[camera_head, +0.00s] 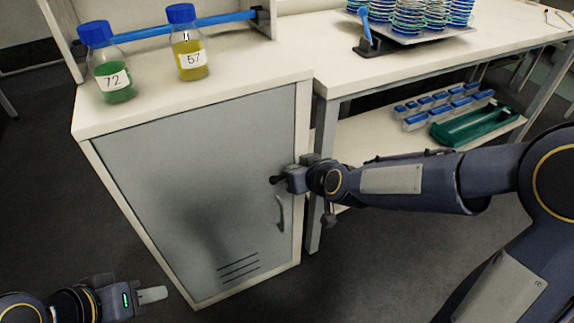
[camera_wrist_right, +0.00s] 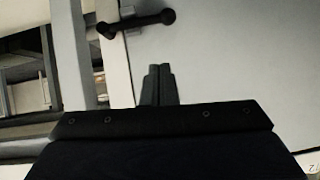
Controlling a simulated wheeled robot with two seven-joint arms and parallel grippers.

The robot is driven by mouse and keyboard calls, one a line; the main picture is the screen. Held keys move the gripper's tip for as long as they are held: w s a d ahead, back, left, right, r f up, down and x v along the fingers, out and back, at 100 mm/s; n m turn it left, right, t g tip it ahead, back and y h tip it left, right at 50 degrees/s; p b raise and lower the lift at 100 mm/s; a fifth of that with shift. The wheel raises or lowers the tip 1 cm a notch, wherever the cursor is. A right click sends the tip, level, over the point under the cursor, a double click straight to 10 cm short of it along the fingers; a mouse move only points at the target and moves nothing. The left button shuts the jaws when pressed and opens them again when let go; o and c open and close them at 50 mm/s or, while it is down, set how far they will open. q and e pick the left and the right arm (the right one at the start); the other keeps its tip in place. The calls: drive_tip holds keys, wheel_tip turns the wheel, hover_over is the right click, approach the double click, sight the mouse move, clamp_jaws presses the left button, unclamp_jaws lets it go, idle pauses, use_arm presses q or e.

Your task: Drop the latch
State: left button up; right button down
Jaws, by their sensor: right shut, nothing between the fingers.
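A dark latch bar (camera_wrist_right: 137,22) with rounded ends shows in the right wrist view, lying across from the cabinet frame onto the door face. In the head view its dark knob (camera_head: 277,180) shows just left of my right gripper; the rest is hidden there. The grey cabinet door (camera_head: 190,170) looks closed. My right gripper (camera_head: 290,180) is at the door's right edge, above the curved door handle (camera_head: 281,213). Its fingers (camera_wrist_right: 158,85) are together and empty, apart from the bar in the wrist picture. My left gripper (camera_head: 150,295) is low at left, away from the door; its opening is unclear.
Bottles labelled 72 (camera_head: 114,80) and 57 (camera_head: 189,52) stand on the cabinet top, with a blue bar (camera_head: 215,20) behind them. The bench (camera_head: 480,45) at right carries stacked dishes (camera_head: 405,18). Its lower shelf holds blue-lidded boxes (camera_head: 440,105) and a green tray (camera_head: 475,125).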

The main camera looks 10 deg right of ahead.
drive_tip(key=p+v, duration=0.1)
drive_tip(key=v, duration=0.3)
drive_tip(key=shift+s+a+r, duration=0.1)
drive_tip(key=shift+s+r, duration=0.05)
drive_tip(key=shift+s, duration=0.1)
drive_tip(key=s+d+m+g, duration=0.2)
drive_tip(key=s+d, duration=0.2)
drive_tip(key=s, duration=0.4)
drive_tip(key=s+d+r+m+g, duration=0.1)
drive_tip(key=s+d, duration=0.2)
drive_tip(key=s, duration=0.5)
drive_tip(key=s+d+m+g, duration=0.2)
drive_tip(key=s+d, duration=0.2)
drive_tip(key=s, duration=0.4)
wheel_tip(320, 180, up, 20)
drive_tip(key=p, duration=2)
drive_tip(key=shift+h, duration=0.3)
drive_tip(key=shift+a, duration=0.1)
